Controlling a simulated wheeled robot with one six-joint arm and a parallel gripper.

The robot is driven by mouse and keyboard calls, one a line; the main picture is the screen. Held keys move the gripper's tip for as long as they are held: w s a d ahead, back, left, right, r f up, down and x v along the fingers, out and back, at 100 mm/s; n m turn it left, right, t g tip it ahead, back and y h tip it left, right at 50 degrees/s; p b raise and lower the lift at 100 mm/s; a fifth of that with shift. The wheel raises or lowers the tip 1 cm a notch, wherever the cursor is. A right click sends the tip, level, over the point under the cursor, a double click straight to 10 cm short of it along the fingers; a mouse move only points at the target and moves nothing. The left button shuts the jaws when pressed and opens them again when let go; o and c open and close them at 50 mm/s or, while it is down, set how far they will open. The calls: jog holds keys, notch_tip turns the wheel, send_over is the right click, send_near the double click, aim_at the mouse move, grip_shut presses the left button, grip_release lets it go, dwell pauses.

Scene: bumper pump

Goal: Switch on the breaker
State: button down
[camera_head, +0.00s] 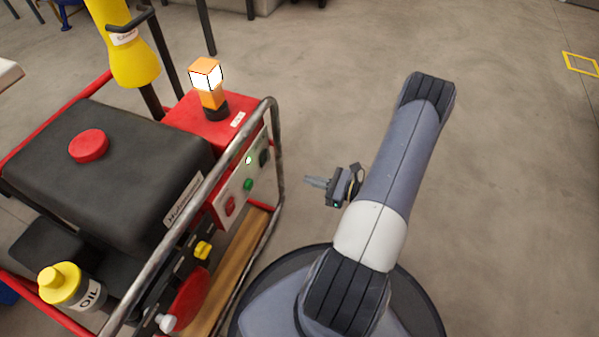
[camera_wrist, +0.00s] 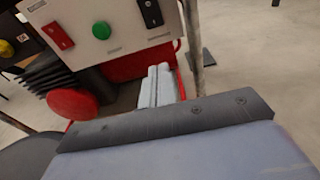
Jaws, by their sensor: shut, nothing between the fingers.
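The pale control panel (camera_head: 236,187) is on the near right side of the red-framed machine. It carries a red rocker switch (camera_head: 230,205), a green button (camera_head: 248,185), a small lit green lamp (camera_head: 249,160) and a dark switch (camera_head: 264,157). In the wrist view the red rocker (camera_wrist: 57,36), green button (camera_wrist: 102,30) and black switch (camera_wrist: 150,12) show at the top. I cannot read which is the breaker or its position. My gripper (camera_head: 306,182) is shut and empty, to the right of the panel and apart from it. Its pale fingers (camera_wrist: 162,86) show below the panel.
A curved metal tube frame (camera_head: 277,165) runs beside the panel, near my gripper. An orange and white lamp (camera_head: 207,80) stands on top of the red box. A yellow oil bottle (camera_head: 62,285) is at lower left.

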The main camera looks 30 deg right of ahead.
jog(key=shift+s+d+f, duration=0.1)
jog(key=shift+s+d, duration=0.35)
jog(key=shift+s, duration=0.2)
